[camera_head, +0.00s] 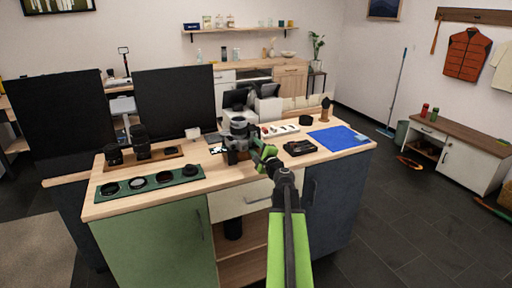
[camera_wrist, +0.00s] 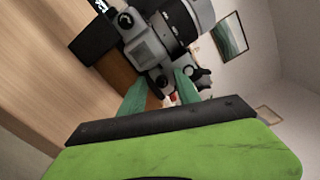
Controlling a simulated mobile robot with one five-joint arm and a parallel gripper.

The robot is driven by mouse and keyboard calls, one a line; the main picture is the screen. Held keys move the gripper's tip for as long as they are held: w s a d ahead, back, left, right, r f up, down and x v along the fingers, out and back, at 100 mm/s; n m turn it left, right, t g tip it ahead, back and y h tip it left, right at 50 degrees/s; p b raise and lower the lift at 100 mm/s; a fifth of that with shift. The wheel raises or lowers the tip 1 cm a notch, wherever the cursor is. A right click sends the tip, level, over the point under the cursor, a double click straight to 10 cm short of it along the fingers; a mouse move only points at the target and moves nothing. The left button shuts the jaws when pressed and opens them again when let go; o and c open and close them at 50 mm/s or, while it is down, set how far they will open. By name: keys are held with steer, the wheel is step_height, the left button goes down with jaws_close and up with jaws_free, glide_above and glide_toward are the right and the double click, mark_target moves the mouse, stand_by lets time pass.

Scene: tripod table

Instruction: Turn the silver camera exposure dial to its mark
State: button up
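The silver and black camera (camera_head: 238,127) stands near the middle of the wooden table (camera_head: 225,180) in the head view. The wrist view shows its body (camera_wrist: 147,52) close up, tilted in the picture, with a large lens (camera_wrist: 178,22). A small round black knob (camera_wrist: 126,19) shows on the silver body; I cannot tell if it is the exposure dial, and I see no mark. My gripper (camera_wrist: 161,90) has its two green fingers apart, pointing at the camera's lower part. In the head view my gripper (camera_head: 264,157) is just right of the camera. Contact cannot be judged.
A green tray (camera_head: 150,184) with several round filters and a wooden board with lenses (camera_head: 140,145) lie left. A black item (camera_head: 300,147) and a blue cloth (camera_head: 338,138) lie right. Dark screens (camera_head: 174,100) stand behind. The table's front edge is mostly clear.

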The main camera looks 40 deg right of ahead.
steer(key=shift+s, duration=0.1)
steer(key=shift+d, duration=0.2)
jaws_close()
steer(key=shift+s+d, duration=0.2)
steer(key=shift+a, duration=0.15)
steer(key=shift+m, duration=0.3)
